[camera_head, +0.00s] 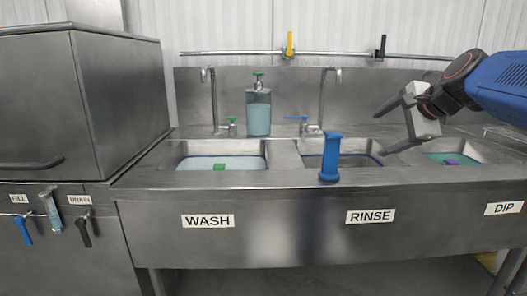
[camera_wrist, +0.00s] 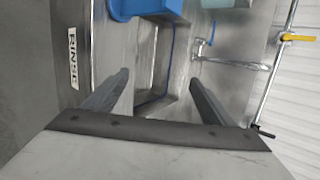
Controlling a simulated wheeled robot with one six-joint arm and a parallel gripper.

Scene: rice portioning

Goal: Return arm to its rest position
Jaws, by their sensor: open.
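My gripper (camera_head: 388,130) is at the right in the head view, above the sink counter between the rinse and dip basins. Its two fingers are spread apart, with nothing visible between them. In the wrist view my gripper (camera_wrist: 160,90) also shows open, with the rinse basin (camera_wrist: 152,65) beyond its fingers. My blue arm reaches in from the right edge of the head view.
A blue upright object (camera_head: 330,158) stands at the front rim of the rinse basin (camera_head: 352,160). The wash basin (camera_head: 221,162) is at the left, the dip basin (camera_head: 470,154) at the right. A soap bottle (camera_head: 258,110) and faucets stand behind.

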